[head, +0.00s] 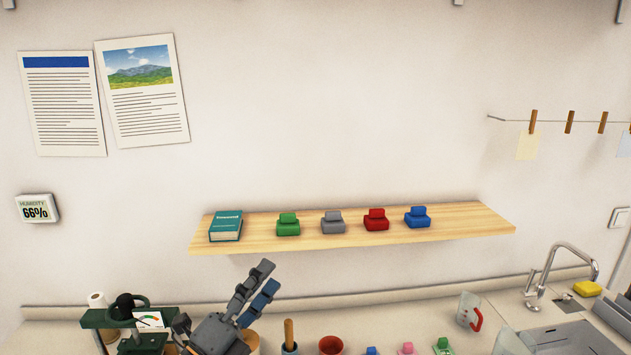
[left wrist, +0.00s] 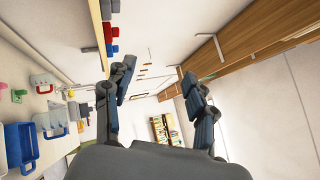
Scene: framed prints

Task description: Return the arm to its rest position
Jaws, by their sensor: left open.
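My left gripper (head: 258,292) is in the lower left of the head view, below the wooden shelf and in front of the counter. Its fingers point up and to the right. In the left wrist view the left gripper (left wrist: 160,85) shows its two fingers spread apart with nothing between them. My right gripper is in neither view.
A wooden wall shelf (head: 340,238) holds a teal book (head: 226,226) and green, grey, red and blue blocks. Below, the counter (head: 400,305) carries cups, a clear jug (head: 469,311) and a sink (head: 570,340). A green stand (head: 120,318) is left of my gripper.

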